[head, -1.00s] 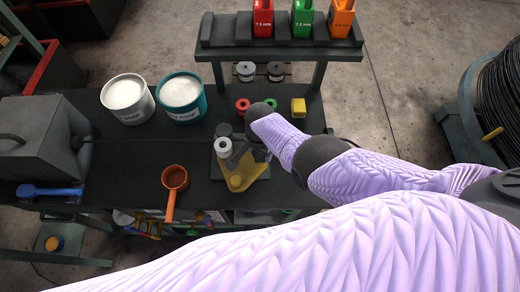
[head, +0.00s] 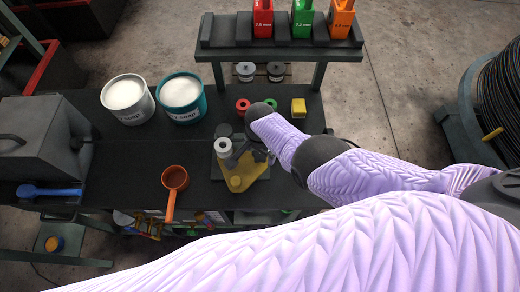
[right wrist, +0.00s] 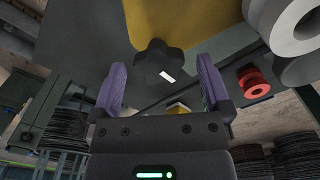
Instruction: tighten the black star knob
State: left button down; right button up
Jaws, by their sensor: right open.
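In the right wrist view the black star knob (right wrist: 160,60) sits below a yellow plate (right wrist: 180,22), with a short white mark on it. My right gripper (right wrist: 161,88) is open, with its two purple fingers apart on either side of the knob; I cannot tell whether they touch it. In the head view my right gripper (head: 240,158) is beside the yellow plate (head: 238,184) on the workbench, and my arm hides much of that spot. The knob cannot be made out there. My left gripper is not in view.
A white-grey roller (head: 223,147) stands beside the yellow plate. An orange scoop (head: 174,180) lies to its left, with white (head: 127,98) and teal (head: 181,97) tubs behind. Red (head: 242,105) and yellow (head: 298,108) pieces lie farther back. The bench front between blue scoop (head: 48,191) and orange scoop is clear.

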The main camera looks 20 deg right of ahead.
notch_tip(320, 180, up, 10)
jog(key=p, duration=0.7)
